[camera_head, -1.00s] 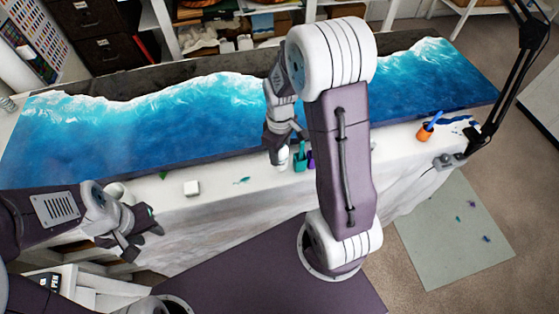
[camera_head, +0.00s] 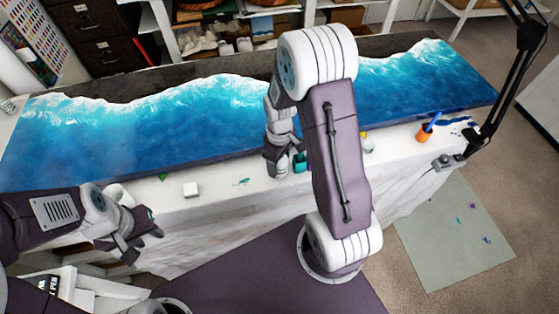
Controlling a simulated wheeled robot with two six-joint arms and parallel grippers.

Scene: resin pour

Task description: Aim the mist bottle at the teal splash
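The teal splash (camera_head: 241,182) is a small smear on the white table covering, right of a white block (camera_head: 192,190). My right gripper (camera_head: 275,172) points down at the table's front strip, right of the splash and beside a teal cup (camera_head: 299,162). Something pale shows next to its fingers; I cannot tell whether it is the mist bottle or whether the fingers are shut on it. No mist bottle can be made out clearly. My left gripper (camera_head: 143,240) is open and empty in front of the table's left part, away from the splash.
The blue wave resin panel (camera_head: 150,128) fills most of the table. An orange cup (camera_head: 424,133) with a blue-handled tool stands at right, near a black lamp arm (camera_head: 508,85). A white rounded object (camera_head: 118,194) lies behind my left gripper. My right arm hides the table's middle.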

